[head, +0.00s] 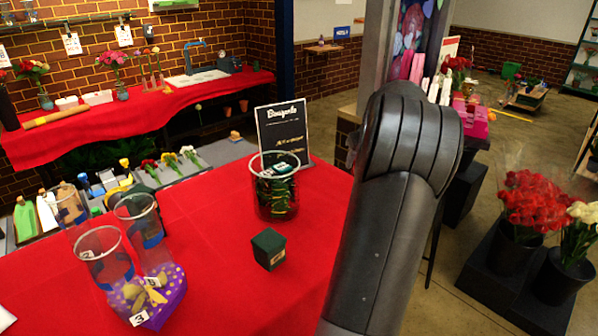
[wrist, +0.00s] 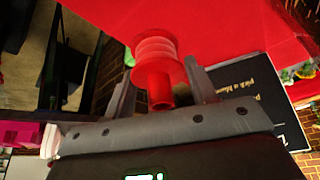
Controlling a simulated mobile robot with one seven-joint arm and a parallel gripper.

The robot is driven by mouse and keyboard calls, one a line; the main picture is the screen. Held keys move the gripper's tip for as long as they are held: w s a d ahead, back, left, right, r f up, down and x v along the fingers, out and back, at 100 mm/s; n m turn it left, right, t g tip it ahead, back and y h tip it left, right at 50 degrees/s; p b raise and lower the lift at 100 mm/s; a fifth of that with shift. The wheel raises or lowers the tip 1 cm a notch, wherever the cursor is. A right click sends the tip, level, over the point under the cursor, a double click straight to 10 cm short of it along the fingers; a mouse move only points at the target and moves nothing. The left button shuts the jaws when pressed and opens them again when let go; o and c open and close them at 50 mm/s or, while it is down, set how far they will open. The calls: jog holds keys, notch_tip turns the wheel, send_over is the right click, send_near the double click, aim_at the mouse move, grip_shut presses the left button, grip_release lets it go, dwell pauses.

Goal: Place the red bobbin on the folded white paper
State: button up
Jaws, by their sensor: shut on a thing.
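The red bobbin (wrist: 157,48) shows in the wrist view, with a paler wound middle and a red stem. My gripper (wrist: 159,72) is shut on it, one finger on each side. Red tablecloth is in view behind the bobbin; I cannot tell the height between them. In the head view my arm covers the right of the table, and neither the gripper nor the bobbin shows. A white corner (head: 5,318) at the lower left edge of the head view may be the folded white paper; most of it is out of frame.
On the red table (head: 215,225) stand a clear container (head: 274,200) of green items, a dark green box (head: 268,248), a black sign (head: 284,128) and clear cylinders (head: 104,258) by a purple dotted box (head: 165,300). The front middle is clear. Flower buckets (head: 508,245) stand right.

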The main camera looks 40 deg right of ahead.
notch_tip(320, 180, up, 11)
jog(key=shift+s+r, duration=0.1)
jog(key=shift+s, duration=0.05)
jog(key=w+a+n+y, duration=0.2)
jog(key=w+a+n, duration=0.3)
jog(key=w+a, duration=1.75)
jog(key=w+a+n+y, duration=0.15)
jog(key=w+a, duration=0.45)
jog(key=a, duration=0.8)
jog(key=w+a+n, duration=0.3)
jog(key=w+a, duration=0.3)
jog(key=a, duration=0.7)
jog(key=s+a+n+g+y, duration=0.1)
jog(key=s+a+n, duration=0.25)
jog(key=a, duration=1.95)
jog(key=s+a+n+y, duration=0.15)
jog(key=s+a, duration=0.25)
jog(key=a, duration=1.8)
jog(key=shift+n+h, duration=0.3)
jog(key=shift+n, duration=0.05)
notch_tip(320, 180, down, 17)
jog(key=shift+f, duration=2.05)
